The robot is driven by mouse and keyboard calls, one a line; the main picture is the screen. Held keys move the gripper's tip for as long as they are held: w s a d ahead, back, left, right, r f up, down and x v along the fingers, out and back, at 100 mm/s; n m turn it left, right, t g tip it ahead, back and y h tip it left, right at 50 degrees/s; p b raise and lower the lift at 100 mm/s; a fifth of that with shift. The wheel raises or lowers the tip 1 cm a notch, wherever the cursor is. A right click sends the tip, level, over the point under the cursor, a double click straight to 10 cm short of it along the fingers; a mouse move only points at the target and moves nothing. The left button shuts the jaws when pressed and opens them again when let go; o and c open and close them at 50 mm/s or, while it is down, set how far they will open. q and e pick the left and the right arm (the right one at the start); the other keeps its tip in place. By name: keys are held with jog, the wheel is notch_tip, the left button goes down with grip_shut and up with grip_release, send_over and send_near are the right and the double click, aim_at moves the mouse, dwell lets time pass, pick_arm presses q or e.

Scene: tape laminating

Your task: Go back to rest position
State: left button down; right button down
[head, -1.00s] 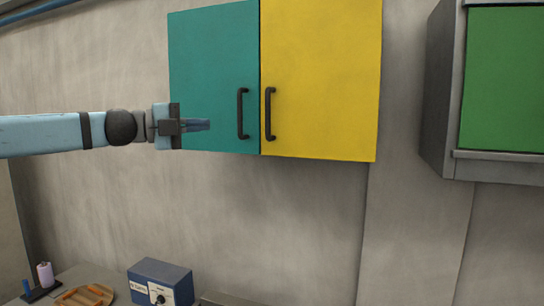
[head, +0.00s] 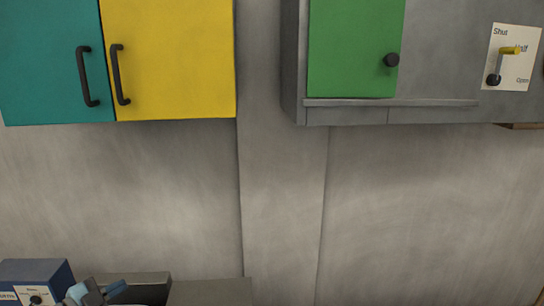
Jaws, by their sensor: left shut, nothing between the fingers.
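My left gripper (head: 116,290) shows at the bottom left of the head view, cut off by the lower edge. Its blue fingers are shut with nothing between them. It is in front of the grey worktop items, just right of the blue box (head: 38,276) with a dial. It is well below the wall cabinets and apart from them. My right gripper is not in view.
A wall cabinet has a teal door (head: 50,60) and a yellow door (head: 170,60), both closed. Right of it is a grey cabinet with a green door (head: 352,50) and a yellow-tipped lever (head: 502,65) on a Shut/Half/Open label. The wall below is clear.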

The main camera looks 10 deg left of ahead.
pick_arm(q)
jog(key=s+d+f+n+g+y+p, duration=0.1)
jog(key=s+d+f+n+g+y, duration=0.2)
jog(key=s+d+f+n, duration=0.7)
jog(key=s+d+f+g, duration=0.1)
jog(key=s+d+f, duration=1)
jog(key=d+f, duration=0.1)
jog(key=shift+s+d+f+n+y+p, duration=0.2)
jog(key=shift+s+f+n+y+p, duration=0.1)
jog(key=shift+s+f+y+p, duration=0.1)
